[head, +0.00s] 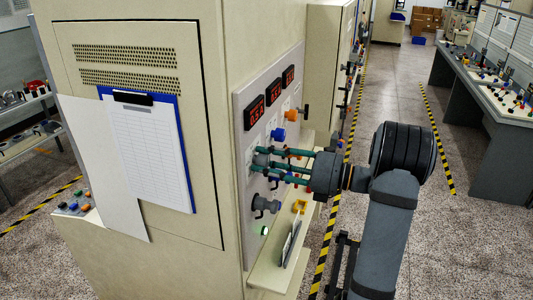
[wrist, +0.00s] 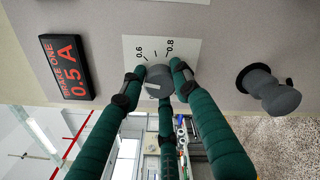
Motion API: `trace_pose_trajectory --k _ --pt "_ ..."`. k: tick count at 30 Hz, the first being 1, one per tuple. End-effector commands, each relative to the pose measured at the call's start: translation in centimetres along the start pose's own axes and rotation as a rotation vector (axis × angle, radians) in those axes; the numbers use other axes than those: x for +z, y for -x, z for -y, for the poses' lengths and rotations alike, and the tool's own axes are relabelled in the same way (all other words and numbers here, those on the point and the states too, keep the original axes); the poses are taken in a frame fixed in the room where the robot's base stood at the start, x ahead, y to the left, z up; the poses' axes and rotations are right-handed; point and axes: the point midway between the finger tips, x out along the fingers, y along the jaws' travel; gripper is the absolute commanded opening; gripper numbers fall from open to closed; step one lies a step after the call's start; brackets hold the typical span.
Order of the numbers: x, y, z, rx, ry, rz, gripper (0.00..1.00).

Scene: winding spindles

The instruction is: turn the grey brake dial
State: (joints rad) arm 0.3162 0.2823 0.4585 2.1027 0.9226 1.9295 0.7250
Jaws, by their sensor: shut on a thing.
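The grey brake dial (wrist: 157,80) is on the upright panel in the wrist view, in front of a white scale plate marked 0.6 and 0.8. A display (wrist: 68,67) beside it reads BRAKE ONE 0.5 A in red.
A grey knob (wrist: 270,90) stands out to the right in the wrist view. In the head view, blue (head: 278,134) and orange (head: 291,115) knobs are close above my fingers. A ledge (head: 270,272) juts out below. A clipboard (head: 150,150) hangs on the cabinet side.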

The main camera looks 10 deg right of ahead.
Motion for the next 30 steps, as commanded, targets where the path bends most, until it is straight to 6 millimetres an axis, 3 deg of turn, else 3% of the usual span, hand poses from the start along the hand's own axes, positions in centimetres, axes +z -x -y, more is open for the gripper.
trace_pose_trajectory --k 22,23,30 --pt "0.46 0.03 -0.08 0.002 -0.081 0.012 0.04" --pt "0.46 0.03 -0.08 0.002 -0.081 0.013 0.32" --pt "0.27 0.03 -0.03 0.001 -0.081 0.007 0.46"
